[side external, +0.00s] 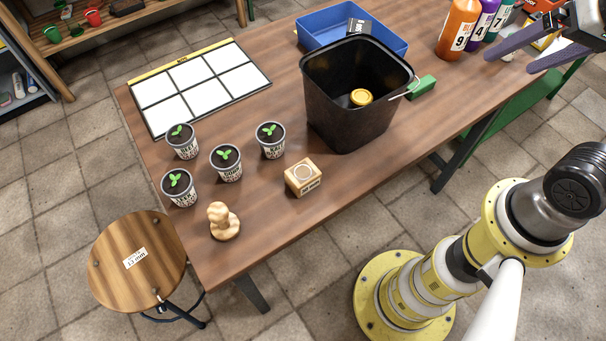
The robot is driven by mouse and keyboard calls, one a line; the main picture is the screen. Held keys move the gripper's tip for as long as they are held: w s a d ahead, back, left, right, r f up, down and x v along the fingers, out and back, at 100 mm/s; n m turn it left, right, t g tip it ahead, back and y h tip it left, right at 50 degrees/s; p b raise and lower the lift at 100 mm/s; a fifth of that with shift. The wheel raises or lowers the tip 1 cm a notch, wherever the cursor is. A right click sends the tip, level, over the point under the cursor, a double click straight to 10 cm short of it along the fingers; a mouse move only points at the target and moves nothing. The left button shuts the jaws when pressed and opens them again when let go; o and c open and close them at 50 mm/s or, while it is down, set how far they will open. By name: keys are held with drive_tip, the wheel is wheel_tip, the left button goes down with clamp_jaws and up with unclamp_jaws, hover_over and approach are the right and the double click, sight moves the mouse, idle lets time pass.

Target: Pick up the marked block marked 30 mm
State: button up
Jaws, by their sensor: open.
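A small light wooden block (303,177) stands on the table near its front edge. It has a round mark on top and a printed label on its front face; the label is too small to read surely. My gripper (510,62) is at the top right, partly cut off by the picture edge. Its two dark fingers are spread apart with nothing seen between them. It is far from the wooden block, with the black bin between them in the picture.
A tall black bin (340,115) holding a yellow-lidded thing (361,97) stands right of the block. Several potted seedlings (226,162) and a wooden figure (223,222) stand left. Behind are a blue tray (318,24), green block (421,87) and numbered bottles (458,28).

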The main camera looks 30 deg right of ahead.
drive_tip(key=w+a+r+m, duration=0.2)
drive_tip(key=w+r+m, duration=0.1)
drive_tip(key=w+m, duration=0.3)
drive_tip(key=m+g, duration=0.5)
drive_tip(key=g, duration=0.1)
hover_over(303, 172)
wheel_tip(303, 172, down, 25)
drive_tip(key=shift+s+a+r, duration=0.1)
drive_tip(key=shift+a+r, duration=0.05)
drive_tip(key=shift+f, duration=2.95)
